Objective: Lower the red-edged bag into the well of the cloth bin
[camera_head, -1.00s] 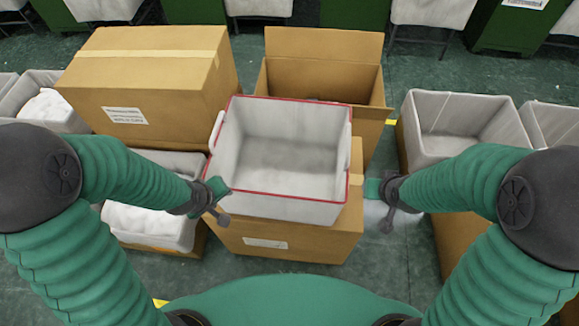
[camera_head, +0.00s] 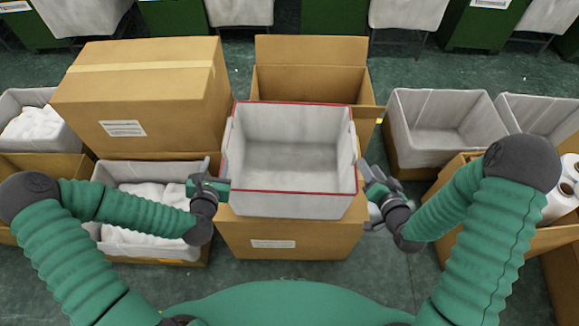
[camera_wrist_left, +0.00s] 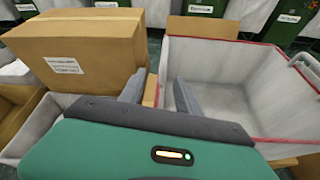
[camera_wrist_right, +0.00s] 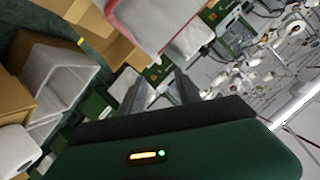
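The red-edged bag (camera_head: 285,205) is a pale, open, box-shaped bag with a red rim. It sits upright on a closed cardboard box (camera_head: 325,240) in the head view and looks empty. My left gripper (camera_head: 222,189) is at its left wall, and its two fingers stand apart in the left wrist view (camera_wrist_left: 158,92). My right gripper (camera_head: 366,180) is by its right wall, with its fingers apart in the right wrist view (camera_wrist_right: 160,92). I cannot tell whether either touches the bag. An empty grey cloth bin (camera_head: 425,148) stands to the right; a cloth-filled one (camera_head: 150,245) stands left.
A large sealed carton (camera_head: 170,100) stands at the back left, and an open carton (camera_head: 318,88) stands behind the bag. Another grey bin (camera_head: 535,115) and white rolls (camera_head: 560,195) are at the far right. Green floor shows between the boxes on the right.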

